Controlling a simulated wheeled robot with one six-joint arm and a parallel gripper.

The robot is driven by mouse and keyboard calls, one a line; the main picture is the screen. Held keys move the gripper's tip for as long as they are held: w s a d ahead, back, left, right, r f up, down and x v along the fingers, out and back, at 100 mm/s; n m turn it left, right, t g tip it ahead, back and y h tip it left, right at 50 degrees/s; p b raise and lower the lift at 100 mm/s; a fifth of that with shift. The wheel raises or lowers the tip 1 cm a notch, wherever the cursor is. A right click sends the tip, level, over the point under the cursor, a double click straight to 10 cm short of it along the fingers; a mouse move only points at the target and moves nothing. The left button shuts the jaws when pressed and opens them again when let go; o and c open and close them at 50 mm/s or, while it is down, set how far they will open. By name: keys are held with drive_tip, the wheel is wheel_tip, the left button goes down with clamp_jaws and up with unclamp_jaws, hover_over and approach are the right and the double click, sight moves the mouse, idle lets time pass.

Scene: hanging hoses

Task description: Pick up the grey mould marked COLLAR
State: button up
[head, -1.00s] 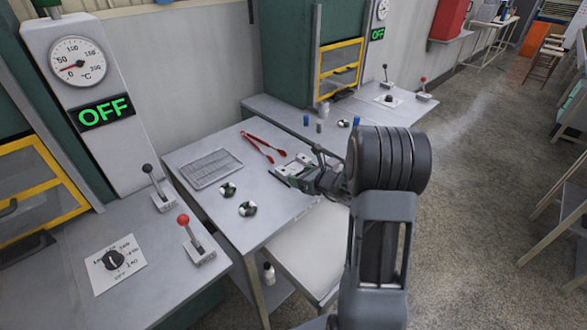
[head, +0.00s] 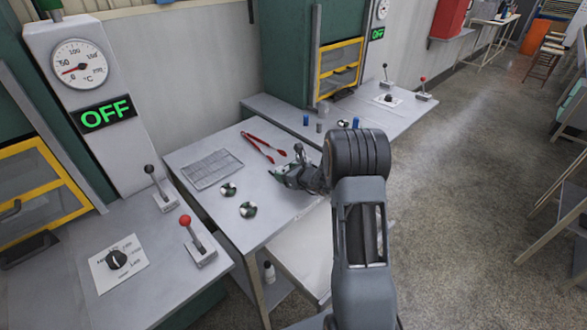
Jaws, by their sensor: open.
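I cannot pick out a mould marked COLLAR; no such marking is readable in the head view. Two small round pieces, dark green with pale metallic parts, lie on the grey table: one farther back (head: 228,189) and one nearer (head: 248,209). A small grey cylinder (head: 319,128) stands on the bench behind. My gripper (head: 277,175) is open over the right part of the table, right of the round pieces and near the tongs. Its fingers are small and partly hidden by the wrist, and nothing is visibly held.
Red tongs (head: 262,146) and a wire rack (head: 212,168) lie on the table (head: 200,215). Blue cylinders (head: 306,120) stand on the back bench. Levers (head: 196,245) stand on the left bench. A white bottle (head: 268,272) is below the table.

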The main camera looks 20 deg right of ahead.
clamp_jaws()
idle(0.5)
drive_tip(key=shift+r, duration=0.15)
